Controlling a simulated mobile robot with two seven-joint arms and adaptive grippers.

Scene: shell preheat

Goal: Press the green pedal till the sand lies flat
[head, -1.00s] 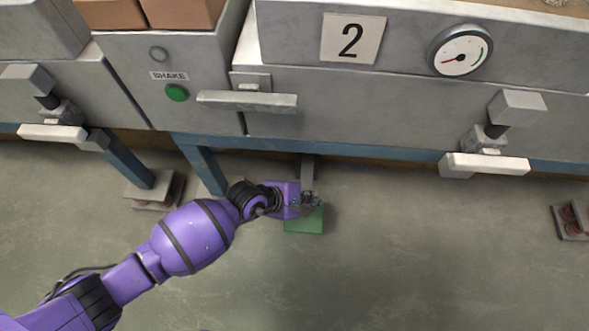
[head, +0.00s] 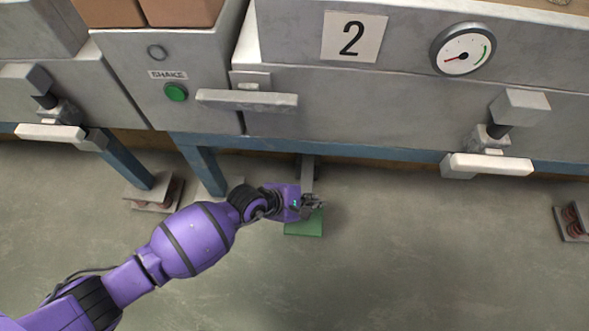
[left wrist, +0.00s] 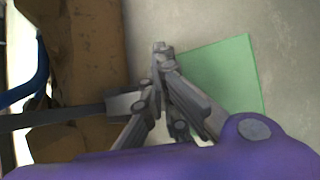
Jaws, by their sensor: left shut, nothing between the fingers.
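The green pedal (head: 304,228) is a flat plate low over the floor, below the blue frame of machine 2. My left gripper (head: 313,203) is shut and empty, over the pedal's far edge in the head view. In the left wrist view the closed fingertips (left wrist: 160,47) overlap the near-left edge of the green pedal (left wrist: 232,72). Contact looks likely, but the fingertips hide that edge. No sand surface is clearly visible. My right gripper is not in view.
A grey handle (head: 247,100) juts out above my gripper. Open floor (head: 420,260) lies to the right.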

